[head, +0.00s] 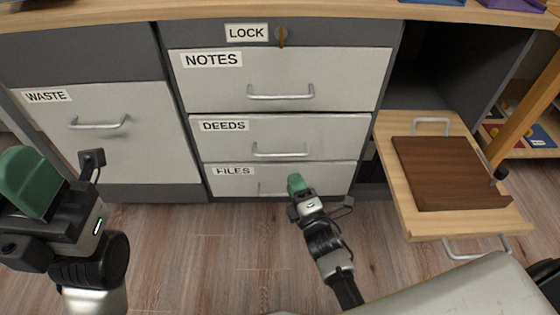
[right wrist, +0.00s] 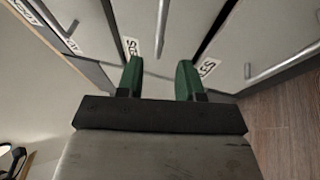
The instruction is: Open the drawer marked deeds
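The deeds drawer (head: 335,130) is the middle of three light grey drawers and looks shut, its front in line with the others. Its bar handle (head: 281,151) is bare. My right gripper (head: 297,184) is low in front of the files drawer (head: 222,183), below the deeds handle, and hides part of the files handle. In the right wrist view its two green fingers (right wrist: 160,80) stand apart with nothing between them; the deeds handle (right wrist: 161,25) shows beyond. My left gripper (head: 32,181) is at the far left, away from the drawers; its finger gap is hidden.
The notes drawer (head: 340,80) is above, under a lock (head: 281,34) with a key-like piece. The waste front (head: 140,150) is at left. At right, a pulled-out wooden shelf (head: 405,205) carries a brown board (head: 450,170). Floor in front is clear.

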